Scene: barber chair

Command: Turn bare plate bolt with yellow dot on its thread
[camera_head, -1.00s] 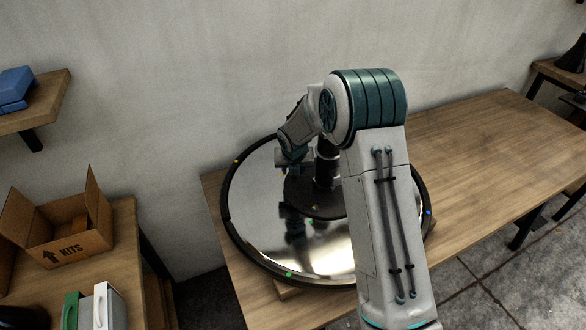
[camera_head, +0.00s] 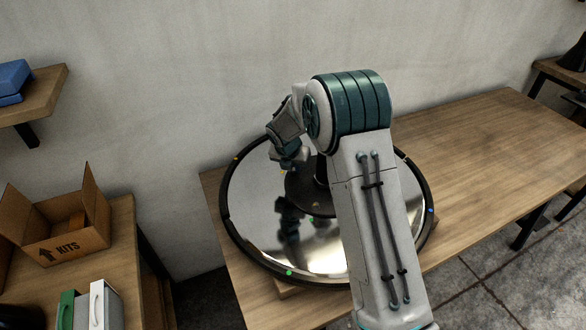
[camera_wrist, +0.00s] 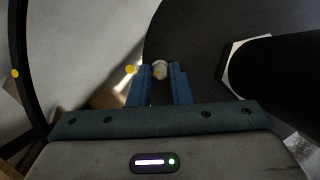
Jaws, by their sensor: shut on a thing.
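The round chair base has a mirror-like disc with a dark rim (camera_head: 258,270), and a dark round plate (camera_head: 300,190) lies at its centre. In the wrist view this plate (camera_wrist: 205,35) fills the upper middle. A small pale bolt (camera_wrist: 159,67) with a yellowish mark sits at the plate's edge, between my two blue fingertips. My gripper (camera_wrist: 158,78) is shut on it. In the head view my gripper (camera_head: 285,165) is over the plate's left edge, and the bolt is too small or hidden to make out there. A yellow spot (camera_wrist: 131,69) shows just left of the fingers.
A dark post (camera_head: 321,170) rises from the plate, with a pale hex-edged part (camera_wrist: 234,68) at its foot in the wrist view. Coloured dots mark the rim, including a green one (camera_head: 289,273). The wooden table (camera_head: 480,150) is clear at right.

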